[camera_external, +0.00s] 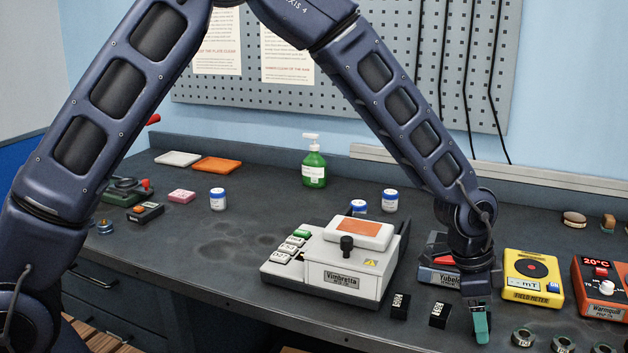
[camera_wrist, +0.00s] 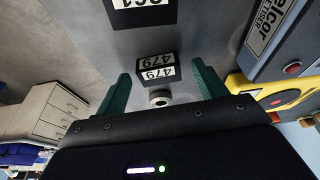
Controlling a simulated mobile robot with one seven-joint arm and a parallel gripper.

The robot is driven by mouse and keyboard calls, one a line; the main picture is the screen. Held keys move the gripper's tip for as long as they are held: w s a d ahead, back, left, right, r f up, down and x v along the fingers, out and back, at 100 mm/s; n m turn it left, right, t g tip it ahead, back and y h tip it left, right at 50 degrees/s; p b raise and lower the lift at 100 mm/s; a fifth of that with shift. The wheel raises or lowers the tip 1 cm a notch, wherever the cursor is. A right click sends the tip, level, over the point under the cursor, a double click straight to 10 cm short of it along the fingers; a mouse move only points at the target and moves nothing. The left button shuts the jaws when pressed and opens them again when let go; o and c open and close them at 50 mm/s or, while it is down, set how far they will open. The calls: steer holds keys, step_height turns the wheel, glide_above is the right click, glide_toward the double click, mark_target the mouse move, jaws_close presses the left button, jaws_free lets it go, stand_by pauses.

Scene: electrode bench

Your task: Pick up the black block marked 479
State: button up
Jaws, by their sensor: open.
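The black block marked 479 (camera_wrist: 157,68) shows upside down in the wrist view, between and just beyond my teal fingertips. My gripper (camera_wrist: 161,72) is open, with nothing held between its fingers. In the external view my gripper (camera_external: 481,322) points down at the front right of the bench, to the right of two small black blocks. The nearer of these (camera_external: 439,314) appears to be the 479 block, though its label is too small to read there. A gap shows between it and my gripper.
Another black block (camera_wrist: 142,12), its number cut off, lies beyond the 479 block. A small metal ring (camera_wrist: 159,97) shows between my fingers. Several rings (camera_external: 523,337) lie right of my gripper. A yellow field meter (camera_external: 532,277) and a white Vimbretta device (camera_external: 342,272) stand nearby.

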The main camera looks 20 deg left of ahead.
steer(key=shift+c, duration=0.4)
steer(key=c, duration=1.2)
steer(key=shift+r, duration=0.1)
